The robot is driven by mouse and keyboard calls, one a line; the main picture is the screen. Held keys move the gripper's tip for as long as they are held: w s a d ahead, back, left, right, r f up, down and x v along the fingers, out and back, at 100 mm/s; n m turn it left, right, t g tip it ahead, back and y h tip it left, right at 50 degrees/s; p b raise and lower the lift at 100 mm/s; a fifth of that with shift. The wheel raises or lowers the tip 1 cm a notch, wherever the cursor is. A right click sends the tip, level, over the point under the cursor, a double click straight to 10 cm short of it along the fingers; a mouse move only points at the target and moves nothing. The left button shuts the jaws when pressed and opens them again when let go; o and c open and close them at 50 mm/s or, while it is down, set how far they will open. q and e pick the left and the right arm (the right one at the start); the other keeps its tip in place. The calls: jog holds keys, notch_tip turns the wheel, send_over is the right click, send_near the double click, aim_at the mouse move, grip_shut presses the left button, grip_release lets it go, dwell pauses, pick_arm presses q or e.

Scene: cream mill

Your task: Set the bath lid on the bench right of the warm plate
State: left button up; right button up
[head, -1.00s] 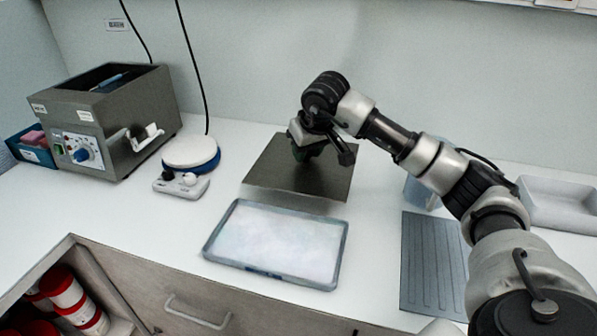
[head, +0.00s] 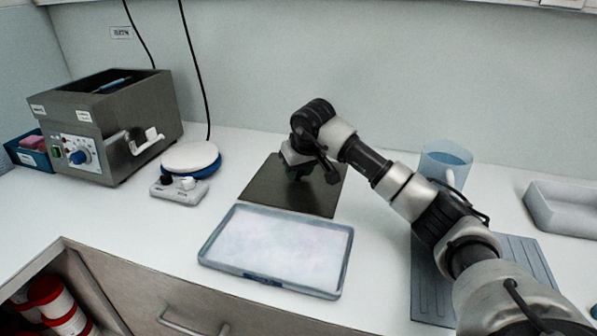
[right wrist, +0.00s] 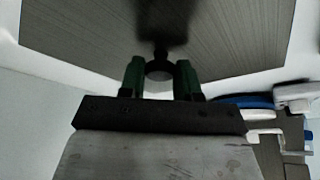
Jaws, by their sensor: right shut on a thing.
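The bath lid (head: 287,198) is a flat dark steel sheet over the bench right of the warm plate (head: 190,157), a round white-topped unit with a blue rim. The lid looks level and low; I cannot tell whether it touches the bench. My right gripper (head: 295,173) is above its middle. In the right wrist view the green fingers of the gripper (right wrist: 160,78) are shut on the lid's round knob, with the brushed lid (right wrist: 80,35) beyond. The steel bath (head: 110,130) at the left has an open top. My left gripper is not in view.
A shallow tray with a white surface (head: 278,250) lies just in front of the lid. A clear blue beaker (head: 446,158), a grey ribbed mat (head: 432,290) and a white bin (head: 565,208) are at the right. A blue box (head: 30,152) stands left of the bath.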

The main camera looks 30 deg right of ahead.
jog(key=shift+f, duration=0.1)
jog(key=o, duration=0.9)
jog(key=shift+r, duration=0.3)
jog(key=v, duration=1.1)
jog(key=shift+s+r, duration=0.2)
jog(key=shift+r, duration=0.1)
